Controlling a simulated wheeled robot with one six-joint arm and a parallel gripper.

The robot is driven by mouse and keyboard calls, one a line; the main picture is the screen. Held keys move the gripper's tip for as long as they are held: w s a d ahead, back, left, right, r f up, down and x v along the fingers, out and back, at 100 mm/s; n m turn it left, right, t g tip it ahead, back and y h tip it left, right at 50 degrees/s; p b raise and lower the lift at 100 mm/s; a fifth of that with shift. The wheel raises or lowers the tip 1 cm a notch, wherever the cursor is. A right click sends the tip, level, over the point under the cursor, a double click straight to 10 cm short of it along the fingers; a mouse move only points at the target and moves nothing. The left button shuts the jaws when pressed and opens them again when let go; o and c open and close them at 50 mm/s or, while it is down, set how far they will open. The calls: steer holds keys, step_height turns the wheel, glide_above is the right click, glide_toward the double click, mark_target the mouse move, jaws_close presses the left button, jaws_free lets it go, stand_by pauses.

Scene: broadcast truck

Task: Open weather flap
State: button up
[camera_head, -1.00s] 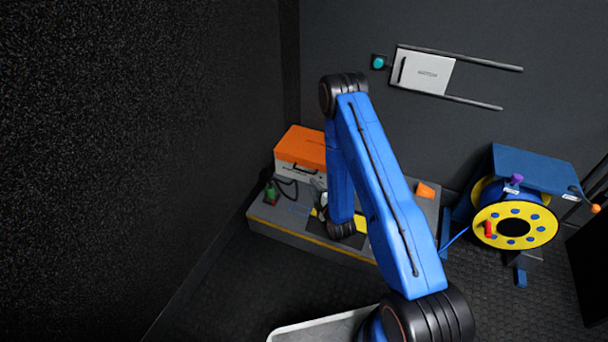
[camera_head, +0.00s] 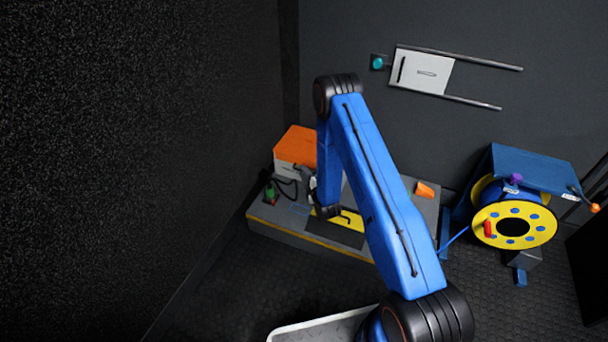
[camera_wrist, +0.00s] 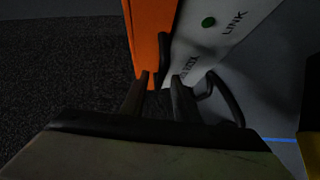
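The orange flap (camera_head: 297,144) is the top of a white box at the back left of the low bench; it looks closed. In the wrist view the orange flap (camera_wrist: 149,32) fills the upper middle, beside the white box face (camera_wrist: 205,45) with a green dot and the word LINK. A black handle-like strip (camera_wrist: 164,50) runs along the flap's edge. My gripper (camera_wrist: 160,77) is open, its two dark fingers apart and its tips close to the strip's end. Contact cannot be told. In the head view my arm hides most of the gripper and part of the box.
A yellow cable reel (camera_head: 545,224) stands at right. A white panel (camera_head: 437,75) on rails is on the back wall.

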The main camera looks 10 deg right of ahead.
jaws_close()
steer(key=shift+r, duration=0.1)
